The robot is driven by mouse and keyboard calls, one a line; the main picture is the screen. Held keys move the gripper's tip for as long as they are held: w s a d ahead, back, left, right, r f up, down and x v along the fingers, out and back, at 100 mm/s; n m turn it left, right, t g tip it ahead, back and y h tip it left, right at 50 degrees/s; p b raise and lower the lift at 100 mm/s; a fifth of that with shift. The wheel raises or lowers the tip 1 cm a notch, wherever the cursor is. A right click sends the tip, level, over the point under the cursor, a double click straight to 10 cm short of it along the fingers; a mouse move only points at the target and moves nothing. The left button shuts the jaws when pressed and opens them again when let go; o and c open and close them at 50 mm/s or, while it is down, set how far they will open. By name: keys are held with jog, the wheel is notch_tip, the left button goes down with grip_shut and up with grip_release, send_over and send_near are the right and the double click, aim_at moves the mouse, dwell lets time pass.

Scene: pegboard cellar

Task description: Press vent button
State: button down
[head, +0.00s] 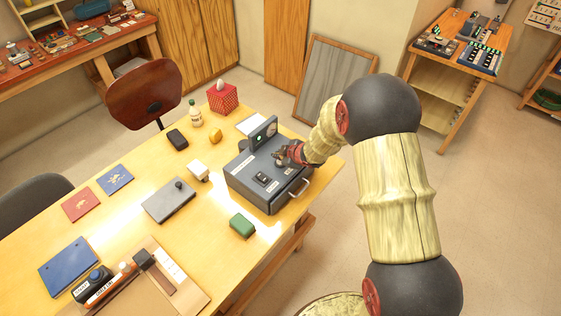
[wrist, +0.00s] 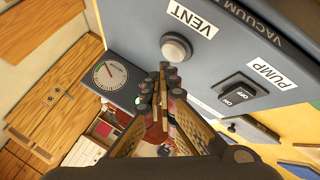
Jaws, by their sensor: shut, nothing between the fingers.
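The vent button is a round pale button (wrist: 176,48) in a grey collar on the blue-grey vacuum box, beside the VENT label (wrist: 194,20) in the wrist view. My gripper (wrist: 168,72) is shut and empty, its fingertips close to the button's lower edge; I cannot tell whether they touch it. In the head view my gripper (head: 281,157) is over the top of the vacuum box (head: 262,192), and it hides the button there. A black PUMP rocker switch (wrist: 241,92) marked ON and OFF is to the right, and a round gauge (wrist: 110,75) is to the left.
The box stands near the right edge of the yellow table (head: 130,215). A green block (head: 242,225), a white object (head: 198,171) and a grey plate with a knob (head: 168,202) lie nearby. A metal handle (head: 299,188) sticks out from the box's front.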

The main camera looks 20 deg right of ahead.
aim_at(279, 162)
jog(key=shift+f, duration=0.4)
jog(key=shift+f+b, duration=0.5)
jog(key=shift+b, duration=0.05)
dwell(0.6)
jog(key=shift+r, duration=0.1)
jog(key=shift+r+p, duration=0.85)
jog(key=shift+r, duration=0.1)
notch_tip(279, 162, up, 5)
jog(key=p, duration=0.4)
jog(key=shift+p, duration=0.4)
dwell(0.4)
